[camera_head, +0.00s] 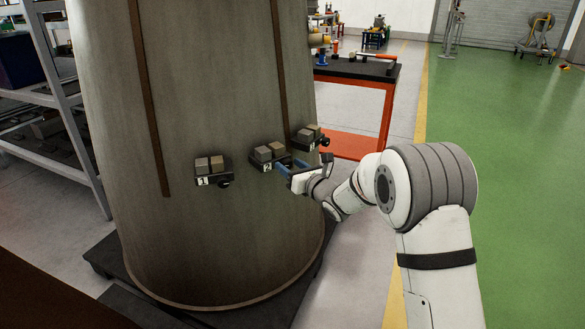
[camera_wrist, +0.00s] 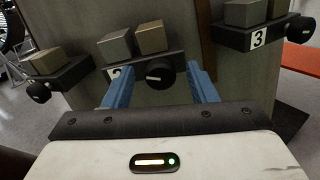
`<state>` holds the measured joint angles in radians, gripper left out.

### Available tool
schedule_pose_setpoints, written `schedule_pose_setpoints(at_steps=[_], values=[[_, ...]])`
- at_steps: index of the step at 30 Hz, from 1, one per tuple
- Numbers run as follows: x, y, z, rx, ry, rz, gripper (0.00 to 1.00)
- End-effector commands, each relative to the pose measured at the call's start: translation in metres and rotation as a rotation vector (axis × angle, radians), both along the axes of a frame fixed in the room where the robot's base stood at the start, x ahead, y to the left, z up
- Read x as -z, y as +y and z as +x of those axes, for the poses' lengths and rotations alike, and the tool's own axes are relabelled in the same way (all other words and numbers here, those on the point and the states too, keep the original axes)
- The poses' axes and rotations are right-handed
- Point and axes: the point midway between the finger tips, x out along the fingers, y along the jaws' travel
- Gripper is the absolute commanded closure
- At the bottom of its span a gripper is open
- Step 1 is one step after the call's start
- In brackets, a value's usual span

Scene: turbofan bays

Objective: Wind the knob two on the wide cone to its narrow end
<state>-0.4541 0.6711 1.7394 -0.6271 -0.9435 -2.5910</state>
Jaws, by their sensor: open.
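The wide cone (camera_head: 225,230) stands upright, a large grey-brown body with dark vertical strips, filling the left of the head view. Unit 2 (camera_head: 268,157) is a small dark shelf on its side with two blocks and a "2" label. Knob two (camera_wrist: 159,75), black and round with a pale, roughly level mark, shows in the wrist view; in the head view I cannot make it out behind my gripper. My gripper (camera_head: 281,170) is open, its blue fingers on either side of knob two in the wrist view (camera_wrist: 160,86). I cannot tell whether they touch it.
Unit 1 (camera_head: 211,170) with its knob (camera_head: 223,183) sits left, and unit 3 (camera_head: 310,137) sits right, close to my gripper. A red-framed bench (camera_head: 388,110) stands behind the cone. Green floor (camera_head: 510,130) at right is open.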

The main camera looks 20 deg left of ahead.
Motion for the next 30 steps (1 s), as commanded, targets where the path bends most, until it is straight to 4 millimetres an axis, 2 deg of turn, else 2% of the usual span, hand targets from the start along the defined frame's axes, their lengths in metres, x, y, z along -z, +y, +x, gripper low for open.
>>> schedule_pose_setpoints(at_steps=[4,20,30], values=[[0.0002,0.0001,-0.0002,0.0,0.001,0.001,0.5],[0.0003,0.0004,-0.0007,-0.001,0.001,0.0,0.93],[0.003,0.0004,-0.0005,0.0,0.045,0.031,0.93]])
